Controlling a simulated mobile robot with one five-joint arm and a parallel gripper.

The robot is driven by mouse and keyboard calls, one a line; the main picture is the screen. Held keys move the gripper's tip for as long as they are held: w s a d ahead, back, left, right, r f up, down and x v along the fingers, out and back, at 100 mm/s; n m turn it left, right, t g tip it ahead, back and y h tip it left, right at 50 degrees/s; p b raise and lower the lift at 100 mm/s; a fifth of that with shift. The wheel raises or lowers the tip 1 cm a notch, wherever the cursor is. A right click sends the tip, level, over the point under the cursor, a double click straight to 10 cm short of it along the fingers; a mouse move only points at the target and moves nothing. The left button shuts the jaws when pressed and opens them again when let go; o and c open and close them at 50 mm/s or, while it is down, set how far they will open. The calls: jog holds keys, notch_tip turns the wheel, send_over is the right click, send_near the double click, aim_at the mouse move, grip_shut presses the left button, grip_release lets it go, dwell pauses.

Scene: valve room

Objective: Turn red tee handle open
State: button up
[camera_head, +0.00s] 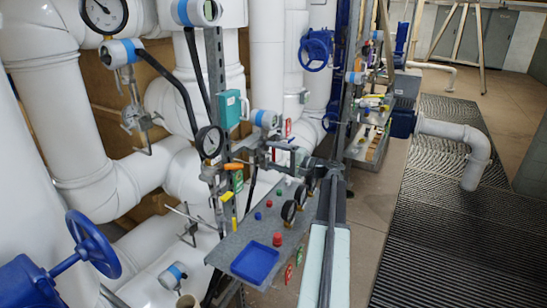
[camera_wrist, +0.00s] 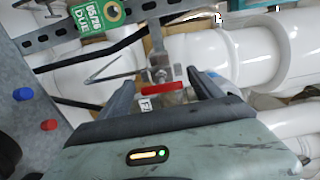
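A red tee handle (camera_wrist: 162,88) shows as a short red bar near the middle of the wrist view, on a small metal valve fitting (camera_wrist: 160,68) in front of white pipes. My gripper (camera_wrist: 160,78) is open, with one dark finger on each side of the red bar. The bar looks apart from both fingers; how deep it sits between them I cannot tell. In the head view my arm hides part of this area, and I cannot clearly make out the handle.
A grey panel (camera_head: 240,242) carries red and blue buttons, dial gauges and a blue tray (camera_head: 255,262). A green tag (camera_wrist: 97,16) hangs on a perforated metal strut (camera_wrist: 50,38). White pipes fill the left. Grating floor (camera_head: 430,240) lies open at the right.

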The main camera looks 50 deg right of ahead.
jog(key=v, duration=0.7)
jog(key=shift+s, duration=0.4)
jog(key=shift+d, duration=0.15)
